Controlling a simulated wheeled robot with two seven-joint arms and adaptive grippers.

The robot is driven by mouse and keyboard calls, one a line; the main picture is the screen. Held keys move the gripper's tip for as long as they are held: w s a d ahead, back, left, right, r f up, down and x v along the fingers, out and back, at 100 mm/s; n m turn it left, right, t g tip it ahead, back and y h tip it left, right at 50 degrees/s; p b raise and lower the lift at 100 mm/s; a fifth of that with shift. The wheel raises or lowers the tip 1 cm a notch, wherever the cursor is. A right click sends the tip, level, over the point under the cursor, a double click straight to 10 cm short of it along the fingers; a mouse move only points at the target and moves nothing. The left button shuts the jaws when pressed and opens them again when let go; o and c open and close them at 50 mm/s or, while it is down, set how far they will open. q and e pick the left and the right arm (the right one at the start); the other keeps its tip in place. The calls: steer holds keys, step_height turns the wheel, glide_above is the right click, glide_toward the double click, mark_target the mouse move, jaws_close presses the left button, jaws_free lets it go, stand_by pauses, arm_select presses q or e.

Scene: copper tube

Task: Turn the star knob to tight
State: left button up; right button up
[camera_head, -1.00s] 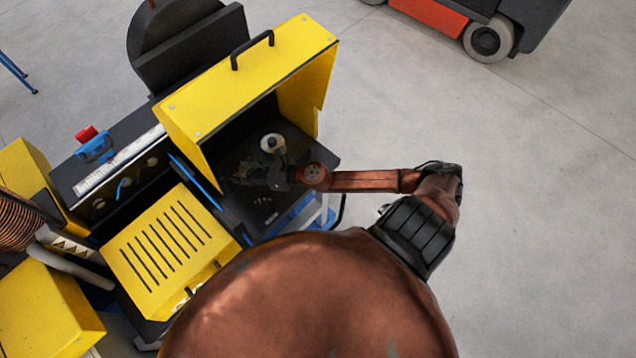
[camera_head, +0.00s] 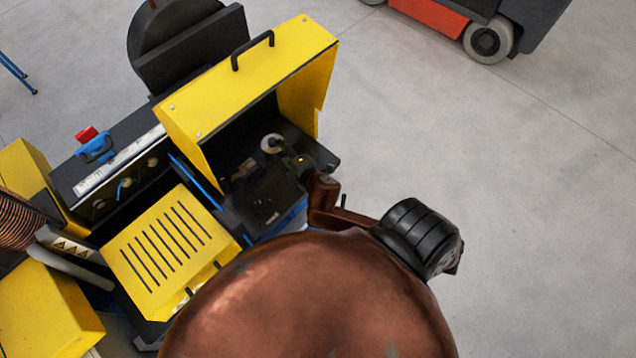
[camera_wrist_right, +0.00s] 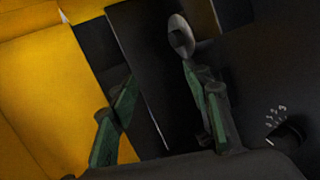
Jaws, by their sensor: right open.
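My right gripper (camera_head: 284,152) reaches into the dark bay under the raised yellow hood, beside a pale round disc (camera_head: 271,143). In the right wrist view my gripper (camera_wrist_right: 160,82) is open, its two green-sided fingers apart with only dark machine surface between them. The disc (camera_wrist_right: 180,38) shows just beyond the right finger's tip. A dark round knob (camera_wrist_right: 287,133) with white printed numbers sits at the right edge of that view, outside the fingers. No clear star shape shows; I cannot tell which part is the star knob. My left gripper is out of view.
The yellow hood (camera_head: 240,85) stands over the bay and walls it at the back. A slotted yellow cover (camera_head: 165,250) lies to the left, with a control panel (camera_head: 110,175) and red button (camera_head: 86,133) behind. Bare floor (camera_head: 480,170) is free on the right.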

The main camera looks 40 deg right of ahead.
steer(key=s+d+f+m+g, duration=0.2)
steer(key=s+f+m+g, duration=0.3)
steer(key=s+f+m, duration=0.3)
steer(key=shift+s+d+f+m+g, duration=0.35)
steer(key=shift+s+m, duration=0.55)
steer(key=shift+s, duration=1.4)
steer(key=shift+f, duration=0.1)
steer(key=shift+c, duration=0.3)
